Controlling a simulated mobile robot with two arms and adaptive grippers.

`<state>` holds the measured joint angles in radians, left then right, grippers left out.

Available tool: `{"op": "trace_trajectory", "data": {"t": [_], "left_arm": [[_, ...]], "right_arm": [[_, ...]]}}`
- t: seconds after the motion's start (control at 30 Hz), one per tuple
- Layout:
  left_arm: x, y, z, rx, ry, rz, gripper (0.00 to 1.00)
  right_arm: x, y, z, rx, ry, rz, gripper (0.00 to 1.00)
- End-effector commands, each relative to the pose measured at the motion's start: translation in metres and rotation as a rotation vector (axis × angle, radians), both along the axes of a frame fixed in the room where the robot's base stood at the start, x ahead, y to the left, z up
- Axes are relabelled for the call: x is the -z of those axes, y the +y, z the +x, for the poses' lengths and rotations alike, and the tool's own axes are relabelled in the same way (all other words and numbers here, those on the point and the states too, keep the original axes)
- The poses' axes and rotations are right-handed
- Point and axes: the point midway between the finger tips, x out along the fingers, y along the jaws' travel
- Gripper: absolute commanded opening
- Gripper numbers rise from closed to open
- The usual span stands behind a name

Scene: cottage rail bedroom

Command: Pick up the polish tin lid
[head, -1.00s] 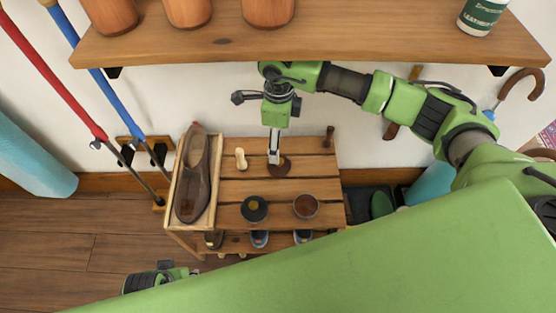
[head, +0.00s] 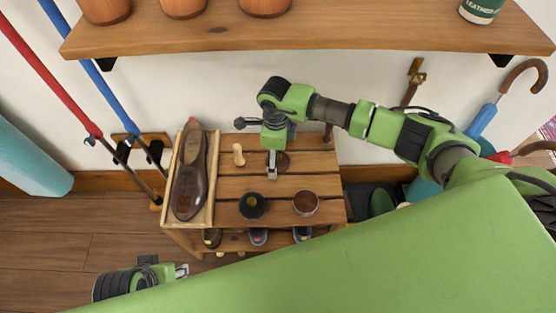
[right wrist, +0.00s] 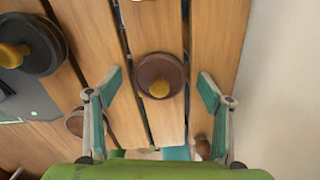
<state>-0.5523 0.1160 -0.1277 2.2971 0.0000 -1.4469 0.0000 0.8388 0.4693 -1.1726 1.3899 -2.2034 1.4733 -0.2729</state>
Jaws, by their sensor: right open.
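In the head view the lid (head: 283,160) is partly covered by my right gripper (head: 272,174). In the right wrist view my right gripper (right wrist: 160,97) is open, one finger on each side of the lid, not touching it. Its height above the slats is hard to judge. A brown open tin (head: 305,203) and a black round tin with a yellow knob (head: 253,206) stand nearer the bench front. My left gripper (head: 182,271) is low at the left, away from the bench; its opening is unclear.
A wooden tray with a brown shoe (head: 188,190) fills the bench's left end. A pale wooden piece (head: 239,154) and a dark peg (head: 328,134) flank the lid. A wall shelf (head: 300,38) with pots overhangs behind. Shoes sit below.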

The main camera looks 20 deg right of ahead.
Motion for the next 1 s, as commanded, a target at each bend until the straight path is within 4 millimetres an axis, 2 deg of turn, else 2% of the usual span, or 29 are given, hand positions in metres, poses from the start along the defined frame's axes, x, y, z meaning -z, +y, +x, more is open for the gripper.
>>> {"op": "trace_trajectory", "data": {"t": [0.13,0.2,0.27,0.73,0.83,0.97,1.0], "left_arm": [[0.000,0.000,0.000,0.000,0.000,0.000,0.40],[0.000,0.000,0.000,0.000,0.000,0.000,0.40],[0.000,0.000,0.000,0.000,0.000,0.000,0.40],[-0.001,0.000,0.001,-0.001,-0.002,0.000,0.40],[0.001,0.000,0.003,0.000,-0.008,-0.001,0.40],[0.024,-0.002,0.003,0.004,0.015,0.000,0.40],[0.031,-0.002,0.003,0.003,0.019,0.000,0.40]], "right_arm": [[-0.001,0.000,0.000,0.000,0.000,0.001,0.73],[-0.001,0.000,0.000,-0.001,0.000,0.000,0.55],[-0.001,0.000,0.000,-0.001,0.000,0.000,0.41],[-0.006,0.000,0.001,-0.001,-0.001,0.000,0.41],[-0.016,0.000,0.001,-0.002,-0.003,0.001,0.41],[-0.039,0.002,0.000,-0.003,-0.003,0.001,0.41],[-0.046,0.008,-0.006,-0.007,-0.004,0.003,0.41]]}}
